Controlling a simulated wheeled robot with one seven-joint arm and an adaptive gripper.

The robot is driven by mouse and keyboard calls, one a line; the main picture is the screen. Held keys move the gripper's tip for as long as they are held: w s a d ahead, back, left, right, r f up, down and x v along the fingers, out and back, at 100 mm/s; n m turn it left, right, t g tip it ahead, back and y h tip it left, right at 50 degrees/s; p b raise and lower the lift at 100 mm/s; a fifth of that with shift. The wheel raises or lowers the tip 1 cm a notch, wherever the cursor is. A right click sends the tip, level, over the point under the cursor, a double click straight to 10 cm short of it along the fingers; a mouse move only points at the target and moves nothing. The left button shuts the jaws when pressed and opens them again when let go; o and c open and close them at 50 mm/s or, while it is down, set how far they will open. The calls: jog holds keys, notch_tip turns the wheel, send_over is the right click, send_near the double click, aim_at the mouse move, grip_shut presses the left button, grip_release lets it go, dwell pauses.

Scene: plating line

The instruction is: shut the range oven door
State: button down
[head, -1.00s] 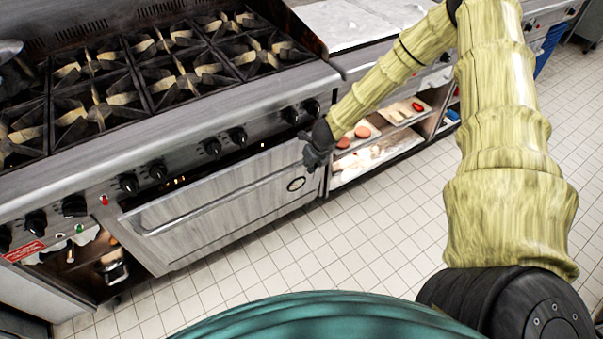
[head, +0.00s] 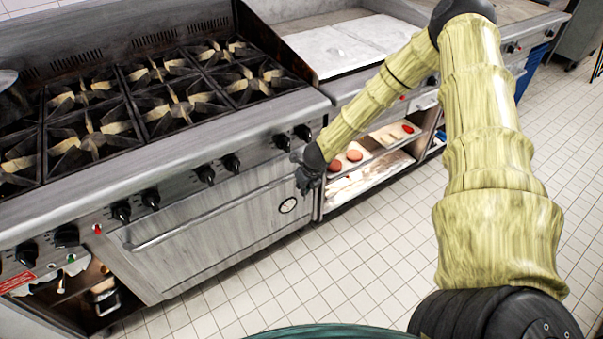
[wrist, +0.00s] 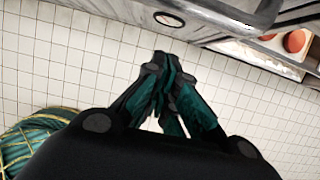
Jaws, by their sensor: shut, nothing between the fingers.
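The range oven door (head: 215,233) is a worn grey metal panel below the knobs, with a long bar handle and a round dial at its right end. It stands up against the range front, and no dark gap shows above it in the head view; I cannot tell if it is fully flush. My gripper (head: 305,184) is shut and empty at the door's upper right corner, just right of the dial. In the wrist view its closed fingertips (wrist: 163,62) are over the floor, below the door edge (wrist: 215,25) and apart from it in the picture.
The range top (head: 150,100) carries several burners, with knobs along its front. An open shelf (head: 365,165) with food trays is right of the oven. An open compartment (head: 85,290) with a container is at the left. The tiled floor (head: 330,265) in front is clear.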

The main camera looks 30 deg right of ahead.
notch_tip(320, 180, up, 9)
jog(key=w, duration=0.2)
jog(key=shift+w, duration=0.3)
jog(key=s+a+f+n+g+h, duration=0.1)
jog(key=s+a+f+n, duration=0.4)
jog(key=s+n, duration=0.4)
jog(key=s+a+f+n+g+h, duration=0.1)
jog(key=s+a+f+n, duration=0.3)
jog(key=s+f+n, duration=0.55)
jog(key=s+a+n+g+y, duration=0.1)
jog(key=s+a+n, duration=0.3)
jog(key=s+n, duration=0.4)
jog(key=s+a+f+n+g, duration=0.1)
jog(key=s+a+n, duration=0.4)
jog(key=s, duration=1.2)
jog(key=n, duration=0.3)
jog(key=shift+a+n+y, duration=0.15)
jog(key=shift+n+y, duration=0.2)
jog(key=shift+y, duration=0.05)
